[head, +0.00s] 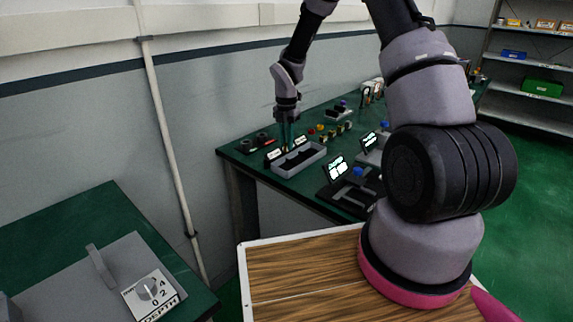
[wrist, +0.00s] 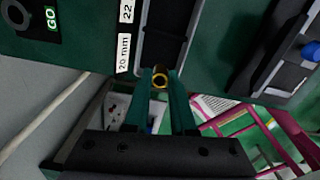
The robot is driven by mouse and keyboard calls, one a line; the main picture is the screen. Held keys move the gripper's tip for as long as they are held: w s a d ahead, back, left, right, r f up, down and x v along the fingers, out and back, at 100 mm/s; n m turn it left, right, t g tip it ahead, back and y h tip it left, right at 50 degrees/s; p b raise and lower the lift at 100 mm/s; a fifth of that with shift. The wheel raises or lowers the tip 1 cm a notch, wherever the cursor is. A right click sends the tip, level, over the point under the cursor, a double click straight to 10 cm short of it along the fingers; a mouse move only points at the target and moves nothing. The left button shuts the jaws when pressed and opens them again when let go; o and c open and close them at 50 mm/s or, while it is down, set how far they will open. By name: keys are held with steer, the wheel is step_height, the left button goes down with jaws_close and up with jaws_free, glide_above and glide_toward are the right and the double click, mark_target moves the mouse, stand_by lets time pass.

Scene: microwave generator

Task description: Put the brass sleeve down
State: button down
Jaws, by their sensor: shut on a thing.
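The brass sleeve (wrist: 160,80) shows in the wrist view as a small gold ring seen nearly end-on, between my teal fingertips. My gripper (wrist: 161,82) is shut on it; in the head view my gripper (head: 287,140) points down over the grey tray (head: 318,155) on the green table. The sleeve is too small to make out in the head view. In the wrist view the sleeve overlaps the near end of the dark-floored tray (wrist: 194,22), beside its labels. I cannot tell its height above the tray.
White labels reading "20 mm" (wrist: 124,52) and "2.2" stand along the tray. A black "GO" piece (wrist: 30,18) lies to the left. Devices with lit screens (head: 337,168) stand right of the tray. Several small coloured parts (head: 330,130) lie behind it. A wall is close behind the table.

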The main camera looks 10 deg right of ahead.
steer(key=shift+f, duration=3.55)
steer(key=shift+f, duration=0.15)
steer(key=c, duration=0.8)
jaws_free()
steer(key=shift+o, duration=0.2)
